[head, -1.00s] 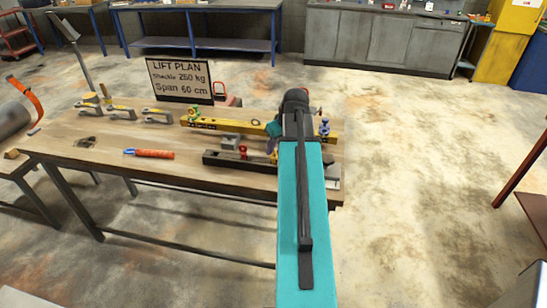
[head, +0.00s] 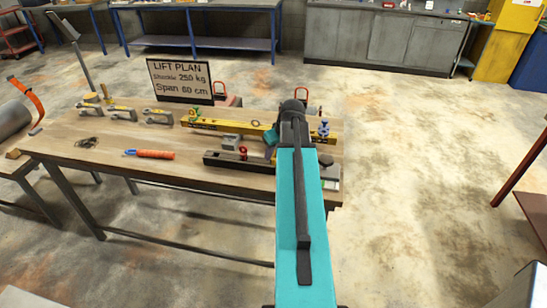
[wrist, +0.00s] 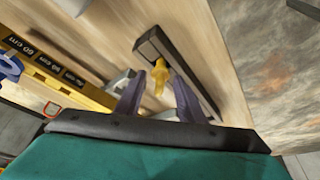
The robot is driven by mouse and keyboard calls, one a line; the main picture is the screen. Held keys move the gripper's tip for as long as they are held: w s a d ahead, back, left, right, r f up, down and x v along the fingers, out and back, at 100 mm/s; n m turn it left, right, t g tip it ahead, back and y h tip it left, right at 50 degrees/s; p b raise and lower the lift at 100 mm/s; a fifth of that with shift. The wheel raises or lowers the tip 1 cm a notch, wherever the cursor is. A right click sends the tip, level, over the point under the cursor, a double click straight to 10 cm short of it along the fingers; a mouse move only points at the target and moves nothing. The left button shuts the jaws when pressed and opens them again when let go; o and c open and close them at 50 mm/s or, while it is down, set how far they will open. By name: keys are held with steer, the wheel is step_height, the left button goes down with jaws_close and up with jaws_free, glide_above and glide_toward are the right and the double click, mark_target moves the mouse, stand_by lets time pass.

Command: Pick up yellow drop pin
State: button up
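The yellow drop pin (wrist: 160,76) shows in the wrist view at a dark bar (wrist: 178,68) lying on the wooden bench. My gripper (wrist: 158,98) has its two purple-grey fingers apart, one on each side of the pin's line. The pin shows between and just beyond the fingertips; I cannot tell whether either finger touches it. In the head view my teal arm hides the gripper and the pin. The dark bar also shows there, partly covered by my arm (head: 225,160).
A yellow beam (wrist: 55,72) with span labels lies beside the bar. The bench (head: 110,160) also bears several shackles, an orange-handled tool (head: 155,154) and a lift plan sign (head: 180,80). Open floor lies right of the bench.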

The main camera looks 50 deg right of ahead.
steer(key=shift+x, duration=1.15)
jaws_close()
steer(key=shift+r, duration=0.2)
steer(key=shift+r+b, duration=1.2)
steer(key=shift+r, duration=3.6)
steer(key=shift+w, duration=0.1)
